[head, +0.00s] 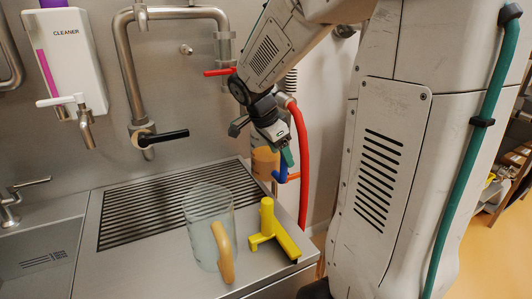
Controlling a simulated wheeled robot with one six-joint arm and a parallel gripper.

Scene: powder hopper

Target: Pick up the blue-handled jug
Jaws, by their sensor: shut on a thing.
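The blue-handled jug (264,163) is at the back right of the counter, near the wall. It looks clear with something orange-tan in it or behind it. Its blue handle (281,174) faces right. My gripper (287,157) comes down from above and is shut on the blue handle. The gripper and arm cover the jug's upper part. I cannot tell whether the jug's base touches the counter or is lifted.
A clear jug with a tan handle (209,218) stands at the counter's front. A yellow tool (268,228) stands beside it at the right edge. A slatted drain grate (150,215) lies behind. A red hose (302,170) hangs right of my gripper. Taps line the wall.

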